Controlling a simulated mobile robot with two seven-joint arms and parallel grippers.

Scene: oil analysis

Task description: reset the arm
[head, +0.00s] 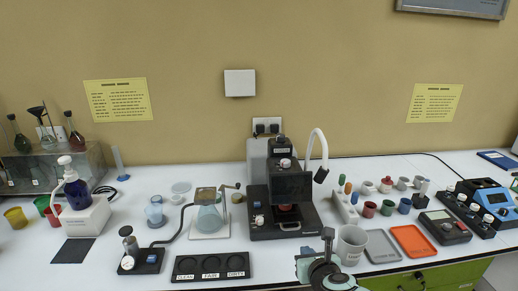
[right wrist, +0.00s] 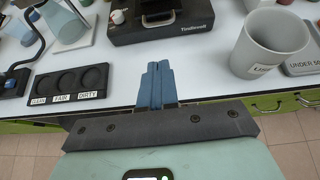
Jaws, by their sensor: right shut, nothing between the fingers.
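My right gripper (head: 328,240) shows at the bottom centre of the head view, at the front edge of the bench, left of a grey cup (head: 352,242). In the right wrist view its blue fingers (right wrist: 158,82) are closed together with nothing between them. They point at the bench edge, between a black three-well tray (right wrist: 68,84) and the grey cup (right wrist: 270,42). My left gripper is in neither view.
A black instrument (head: 285,200) stands behind my right gripper. The three-well tray labelled CLEAN, FAIR and DIRTY (head: 211,278) lies to the left. Grey (head: 381,247) and orange (head: 412,242) trays lie to the right. A flask (head: 209,218) stands left of the instrument.

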